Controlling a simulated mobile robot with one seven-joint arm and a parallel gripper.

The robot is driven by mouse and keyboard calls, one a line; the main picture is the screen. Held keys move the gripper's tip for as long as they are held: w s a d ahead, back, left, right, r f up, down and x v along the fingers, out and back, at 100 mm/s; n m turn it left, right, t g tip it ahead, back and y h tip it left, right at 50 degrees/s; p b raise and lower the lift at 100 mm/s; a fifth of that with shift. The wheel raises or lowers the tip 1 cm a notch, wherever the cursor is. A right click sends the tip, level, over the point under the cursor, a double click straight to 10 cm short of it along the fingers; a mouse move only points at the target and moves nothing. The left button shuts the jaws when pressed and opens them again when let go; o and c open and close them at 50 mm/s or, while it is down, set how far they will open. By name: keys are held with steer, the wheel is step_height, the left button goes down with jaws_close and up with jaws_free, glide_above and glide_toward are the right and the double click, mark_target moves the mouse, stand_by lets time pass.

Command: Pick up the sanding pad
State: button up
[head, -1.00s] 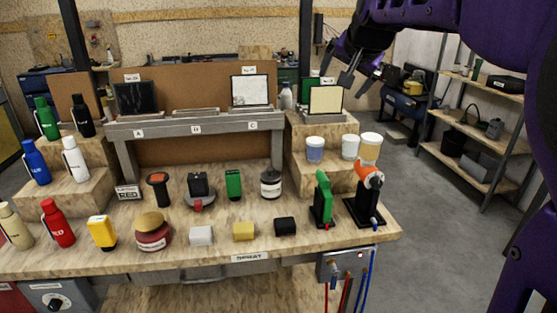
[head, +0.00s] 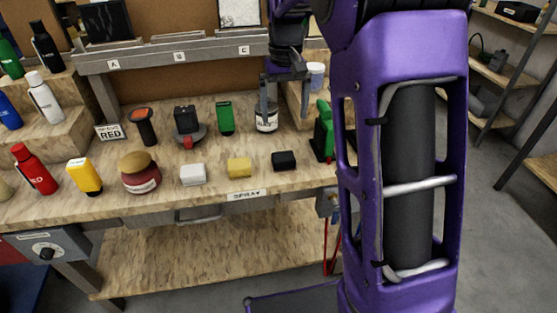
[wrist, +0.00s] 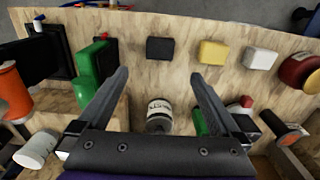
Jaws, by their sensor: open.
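No item is legibly marked as the sanding pad. Small pad-like blocks lie along the bench front: a white block (head: 193,175), a yellow block (head: 239,168) and a black block (head: 284,161). Left of them is a round tan-topped, dark red piece (head: 141,174). My gripper (head: 284,103) is open and empty above the right part of the bench, by a labelled can (head: 266,121). In the wrist view, my fingers (wrist: 160,76) are spread, with the can (wrist: 159,116) between them in the picture. The black block (wrist: 160,48) and yellow block (wrist: 213,53) lie beyond the fingertips.
A green upright item (head: 323,132) stands right of the black block. A green block (head: 225,118) and a dark tool (head: 187,125) stand behind the row. Bottles (head: 45,99) fill the left side. A raised rack (head: 160,57) spans the back.

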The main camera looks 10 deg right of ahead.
mark_target(284, 156)
step_height(284, 156, down, 15)
steer(key=b, duration=0.2)
steer(key=shift+w+b, duration=0.1)
steer(key=shift+b, duration=0.2)
steer(key=shift+r, duration=0.1)
steer(key=c, duration=1.4)
step_height(284, 156, up, 10)
steer(key=shift+p, duration=0.95)
steer(key=shift+c, duration=0.2)
